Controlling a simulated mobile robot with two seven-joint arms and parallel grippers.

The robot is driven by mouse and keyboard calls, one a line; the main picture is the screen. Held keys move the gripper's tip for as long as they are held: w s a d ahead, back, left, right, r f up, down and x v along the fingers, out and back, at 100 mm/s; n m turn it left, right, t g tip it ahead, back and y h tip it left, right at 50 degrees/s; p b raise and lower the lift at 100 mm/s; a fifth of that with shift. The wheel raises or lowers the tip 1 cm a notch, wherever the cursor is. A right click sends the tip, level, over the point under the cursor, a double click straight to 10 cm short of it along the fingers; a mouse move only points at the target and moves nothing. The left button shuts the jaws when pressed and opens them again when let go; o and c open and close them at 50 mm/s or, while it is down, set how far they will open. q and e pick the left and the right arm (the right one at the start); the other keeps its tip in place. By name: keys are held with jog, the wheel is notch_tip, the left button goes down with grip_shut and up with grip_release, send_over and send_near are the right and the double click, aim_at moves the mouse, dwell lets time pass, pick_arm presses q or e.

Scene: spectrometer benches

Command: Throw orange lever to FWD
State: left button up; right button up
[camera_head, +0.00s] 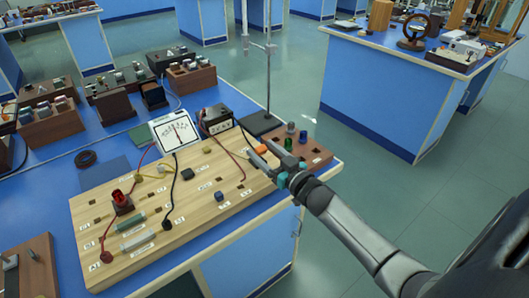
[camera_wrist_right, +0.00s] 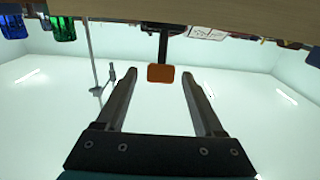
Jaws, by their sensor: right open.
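The orange lever (camera_head: 261,149) shows as a small orange block at the right end of the light wooden circuit board (camera_head: 150,247). My right gripper (camera_head: 259,151) is open at that end of the board, its fingers pointing toward the lever. In the right wrist view the orange lever (camera_wrist_right: 160,73) sits on a dark stem, between the tips of the open fingers (camera_wrist_right: 159,76) as pictured. I cannot tell whether either finger touches it. The lever's base is mostly hidden in the head view. My left gripper is not in view.
A white dial meter (camera_head: 175,131) and a black box (camera_head: 215,118) stand behind the board. A metal stand (camera_head: 268,75) rises behind the lever. A brown block (camera_head: 306,152) with green and blue pieces lies right of the gripper. Open floor lies beyond the bench.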

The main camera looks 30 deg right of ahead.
jog(key=shift+c, duration=0.3)
grip_shut()
dwell(0.3)
